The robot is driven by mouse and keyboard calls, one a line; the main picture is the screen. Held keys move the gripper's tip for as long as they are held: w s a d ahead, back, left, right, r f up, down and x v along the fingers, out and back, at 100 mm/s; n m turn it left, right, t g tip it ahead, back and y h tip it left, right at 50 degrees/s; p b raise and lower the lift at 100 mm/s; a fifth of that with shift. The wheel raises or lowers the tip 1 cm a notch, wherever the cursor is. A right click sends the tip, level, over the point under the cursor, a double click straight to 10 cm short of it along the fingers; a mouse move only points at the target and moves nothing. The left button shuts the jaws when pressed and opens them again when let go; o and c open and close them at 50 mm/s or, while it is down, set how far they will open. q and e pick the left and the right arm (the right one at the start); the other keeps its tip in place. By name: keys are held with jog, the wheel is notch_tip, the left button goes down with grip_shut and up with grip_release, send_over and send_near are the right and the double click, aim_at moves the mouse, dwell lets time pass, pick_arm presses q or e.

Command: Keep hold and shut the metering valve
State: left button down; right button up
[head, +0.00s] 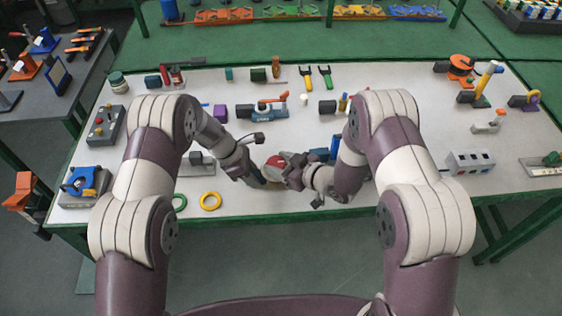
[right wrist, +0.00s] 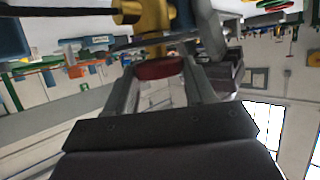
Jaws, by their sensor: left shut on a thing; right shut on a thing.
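The metering valve shows in the right wrist view as a brass body (right wrist: 152,22) with a red handle (right wrist: 158,69). My right gripper (head: 285,172) is shut on the red handle, which sits between its fingers (right wrist: 160,85). My left gripper (head: 260,183) is low beside it, near the table's front edge, and is shut on part of the gas generator. That gripped part is mostly hidden by the grippers. A small red and pale round part (head: 274,162) shows between the two grippers in the head view. How far the valve is turned cannot be told.
The white table (head: 240,170) has a green front edge. A yellow ring (head: 210,201) lies left of the grippers, a blue block (head: 318,155) stands close to the right one. A blue and orange device (head: 262,108) and a purple block (head: 220,113) are behind.

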jog(key=m+t+h, duration=0.1)
jog(key=m+h, duration=0.2)
jog(key=a+m+t+h, duration=0.1)
jog(key=m+t+h, duration=0.1)
jog(key=m+h, duration=0.1)
jog(key=shift+s+t, duration=0.2)
jog(key=shift+t, duration=0.1)
jog(key=shift+a+m+h, duration=0.15)
jog(key=shift+m+h, duration=1.35)
jog(key=shift+h, duration=0.3)
jog(key=shift+a+m+h, duration=0.1)
jog(key=shift+m+h, duration=1.4)
jog(key=shift+h, duration=0.3)
jog(key=o, duration=1)
jog(key=shift+o, duration=0.2)
jog(key=v, duration=1.2)
jog(key=shift+w, duration=0.1)
